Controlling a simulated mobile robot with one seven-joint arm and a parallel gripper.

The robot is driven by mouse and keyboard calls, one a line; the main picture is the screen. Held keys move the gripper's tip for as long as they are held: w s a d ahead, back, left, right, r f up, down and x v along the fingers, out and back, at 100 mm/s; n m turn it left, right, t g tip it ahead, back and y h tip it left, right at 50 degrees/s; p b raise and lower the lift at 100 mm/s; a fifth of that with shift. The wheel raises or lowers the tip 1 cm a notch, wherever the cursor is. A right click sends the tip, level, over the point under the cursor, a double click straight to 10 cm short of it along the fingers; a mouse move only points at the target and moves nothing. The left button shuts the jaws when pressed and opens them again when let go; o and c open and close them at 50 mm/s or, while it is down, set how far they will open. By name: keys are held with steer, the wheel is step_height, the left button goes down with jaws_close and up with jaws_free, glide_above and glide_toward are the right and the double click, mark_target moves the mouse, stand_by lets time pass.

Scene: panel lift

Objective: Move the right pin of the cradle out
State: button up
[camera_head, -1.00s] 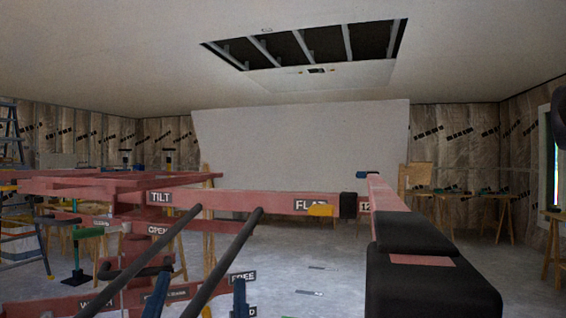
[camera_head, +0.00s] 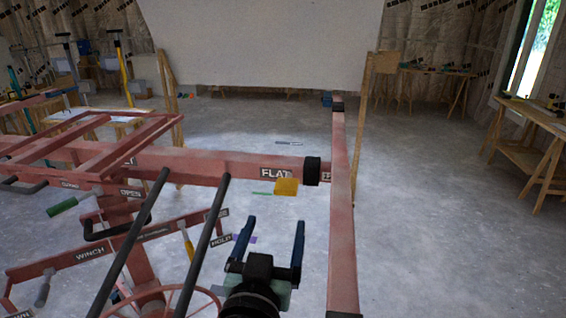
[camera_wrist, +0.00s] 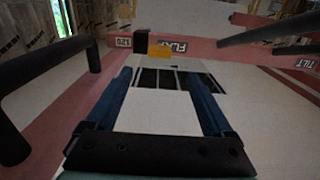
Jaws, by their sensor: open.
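The lift's pink cradle spans the head view, with a crossbar marked FLAT and a long pink arm (camera_head: 343,205) on its right. An orange piece (camera_head: 286,187) sits at the crossbar's right, beside a black collar (camera_head: 311,171). I cannot tell for certain which part is the right pin. In the wrist view the orange piece (camera_wrist: 161,51) and black collar (camera_wrist: 141,40) show above and beyond my fingers. My gripper (camera_head: 271,238) has two blue fingers, open and empty, below and apart from the orange piece. It also shows in the wrist view (camera_wrist: 163,88).
Two dark handlebars (camera_head: 133,243) rise left of my gripper. A pink wheel (camera_head: 165,300) and a WINCH bar (camera_head: 90,252) are lower left. A large white panel (camera_head: 260,45) stands behind. Sawhorse tables (camera_head: 540,130) line the right; the floor between is clear.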

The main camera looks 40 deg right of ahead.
mark_target(285, 192)
steer(key=p+x, duration=0.5)
steer(key=x, duration=0.6)
steer(key=shift+d+r, duration=0.15)
steer(key=shift+d, duration=0.05)
steer(key=shift+p+x, duration=0.35)
steer(key=shift+x, duration=0.4)
jaws_close()
